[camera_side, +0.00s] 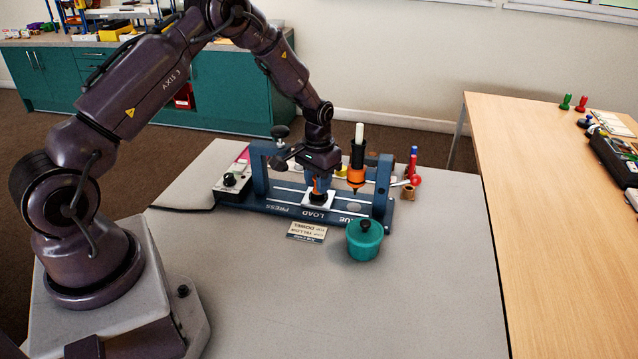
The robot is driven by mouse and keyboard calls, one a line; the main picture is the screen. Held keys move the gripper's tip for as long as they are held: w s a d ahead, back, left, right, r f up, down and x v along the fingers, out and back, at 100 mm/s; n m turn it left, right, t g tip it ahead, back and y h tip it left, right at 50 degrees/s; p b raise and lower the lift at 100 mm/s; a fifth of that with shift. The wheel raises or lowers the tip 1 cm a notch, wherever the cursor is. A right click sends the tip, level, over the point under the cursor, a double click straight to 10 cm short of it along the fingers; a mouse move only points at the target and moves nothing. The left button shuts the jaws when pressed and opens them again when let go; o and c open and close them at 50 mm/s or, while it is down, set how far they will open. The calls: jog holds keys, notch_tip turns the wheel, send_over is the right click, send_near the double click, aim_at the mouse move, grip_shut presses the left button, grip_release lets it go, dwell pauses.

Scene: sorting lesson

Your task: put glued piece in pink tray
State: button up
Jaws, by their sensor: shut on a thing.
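My gripper (317,190) points down at the blue press station (287,204), low over its "LOAD" marking. It is shut on a small piece, which I take to be the glued piece; the fingers hide most of it. A white square (318,206) shows right under the fingertips; I cannot tell whether it is part of the piece or of the station.
An orange and black glue dispenser (357,165) hangs just right of my gripper. A teal lidded pot (365,241) and a small printed card (306,232) are in front of the station. Small red and blue items (414,170) stand at its right. The front of the grey table (400,310) is clear.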

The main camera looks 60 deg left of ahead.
jog(key=shift+r, duration=3.25)
jog(key=w+a+n, duration=0.6)
jog(key=w+a, duration=0.2)
jog(key=shift+s+a, duration=7.5)
jog(key=shift+s, duration=0.1)
jog(key=shift+f, duration=3.85)
jog(key=shift+f, duration=0.3)
